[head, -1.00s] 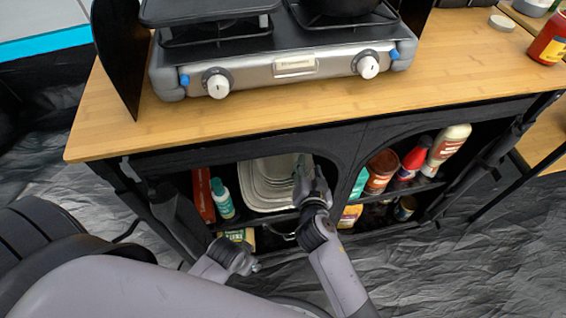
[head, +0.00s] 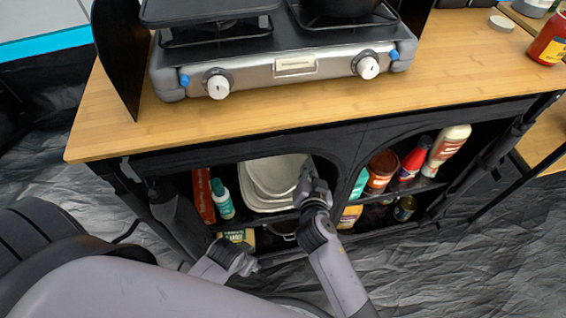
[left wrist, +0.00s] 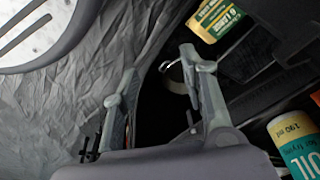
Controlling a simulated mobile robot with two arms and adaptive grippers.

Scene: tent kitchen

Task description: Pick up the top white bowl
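Stacked white bowls (head: 258,202) sit in the left compartment of the cabinet under the stove. The top white bowl (head: 272,175) looks tilted within the stack. My right gripper (head: 306,184) is at its right rim and looks shut on it; the fingertips are small and partly hidden. My left gripper (head: 252,265) is low in front of the cabinet, left of my right arm. In the left wrist view it (left wrist: 160,62) is open, with nothing between its fingers.
A teal-white bottle (head: 222,199) and a red box (head: 203,196) stand left of the bowls. A dark divider (head: 335,185) is close to the right gripper. Jars and bottles (head: 383,170) fill the right compartment. The wooden counter (head: 300,112) overhangs the bowls.

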